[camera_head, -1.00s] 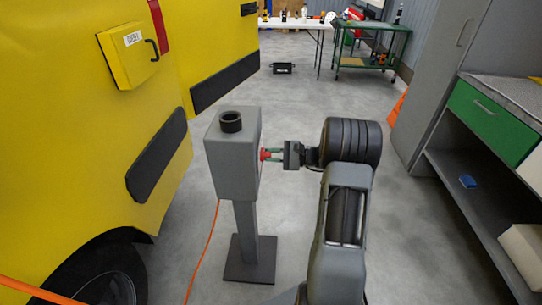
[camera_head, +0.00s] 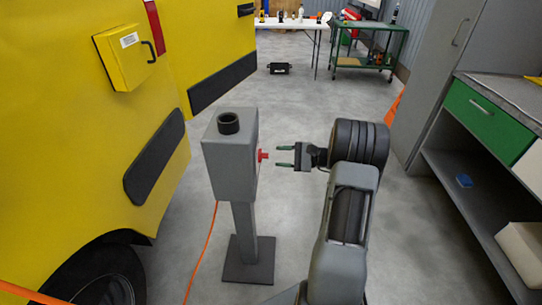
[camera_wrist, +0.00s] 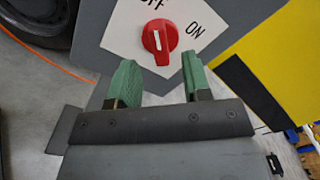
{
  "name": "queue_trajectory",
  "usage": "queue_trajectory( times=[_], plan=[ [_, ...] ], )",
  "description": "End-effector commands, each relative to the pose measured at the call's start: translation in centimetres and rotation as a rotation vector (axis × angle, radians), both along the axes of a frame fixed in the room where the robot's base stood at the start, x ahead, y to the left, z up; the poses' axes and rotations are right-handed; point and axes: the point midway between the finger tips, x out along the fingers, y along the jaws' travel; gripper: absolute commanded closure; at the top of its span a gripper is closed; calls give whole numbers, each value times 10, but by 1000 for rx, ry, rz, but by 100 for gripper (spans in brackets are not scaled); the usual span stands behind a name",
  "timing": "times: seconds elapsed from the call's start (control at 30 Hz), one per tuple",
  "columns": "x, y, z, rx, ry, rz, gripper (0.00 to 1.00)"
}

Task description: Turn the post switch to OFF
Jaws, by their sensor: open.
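The grey post switch box (camera_head: 229,160) stands on a post. Its red knob (camera_head: 262,155) sticks out from its right side. In the wrist view the red knob (camera_wrist: 160,38) sits on a white plate (camera_wrist: 122,38) lettered OFF at the top, partly cut off, and ON to the right. My gripper (camera_head: 278,157) is open and empty, just right of the knob, with a gap between. Its green fingers (camera_wrist: 160,76) are spread below the knob in the wrist view.
A yellow vehicle (camera_head: 60,130) stands close on the left. An orange cable (camera_head: 201,252) runs along the floor by the post. A grey bench with a green drawer (camera_head: 488,112) is on the right. Floor between post and bench is clear apart from my arm.

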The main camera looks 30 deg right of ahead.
Motion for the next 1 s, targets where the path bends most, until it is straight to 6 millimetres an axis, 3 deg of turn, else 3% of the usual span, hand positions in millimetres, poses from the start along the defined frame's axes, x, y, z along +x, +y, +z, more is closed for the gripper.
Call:
queue_trajectory(
  times=[0.2,0.4,0.6,1.0],
  plan=[
    [-22,-40,0,1,1,-3,55],
    [-37,-66,0,0,-1,-1,55],
    [-44,-79,0,0,-1,0,55],
    [-46,-81,0,0,0,1,55]
  ],
)
